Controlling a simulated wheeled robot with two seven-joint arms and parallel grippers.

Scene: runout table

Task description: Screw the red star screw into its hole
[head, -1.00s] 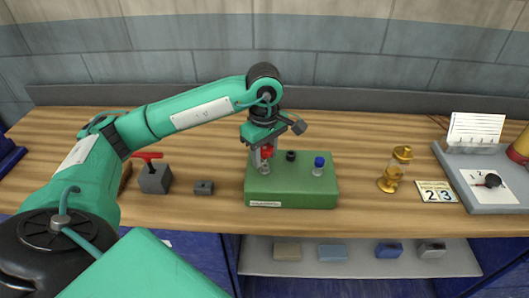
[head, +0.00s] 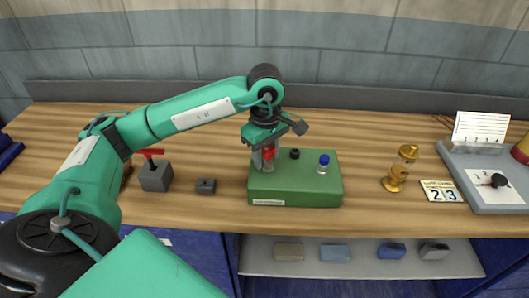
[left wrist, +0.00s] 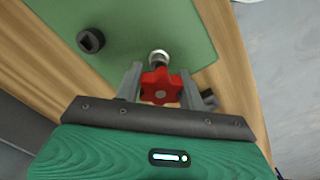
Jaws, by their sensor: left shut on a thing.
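The red star screw (head: 268,153) is at the left part of the green block (head: 322,190). In the left wrist view, its red lobed head (left wrist: 160,88) sits between the two grey fingers, with a round silver part just beyond it against the green top. My left gripper (head: 267,162) points down over the block and is shut on the star head. It also shows in the left wrist view (left wrist: 160,86). The hole under the screw is hidden, and I cannot tell how deep the screw sits. My right gripper is not in view.
A black socket-like piece (head: 294,153) and a blue-topped piece (head: 323,163) stand on the block. A brass object (head: 399,170) and number card (head: 441,191) lie right.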

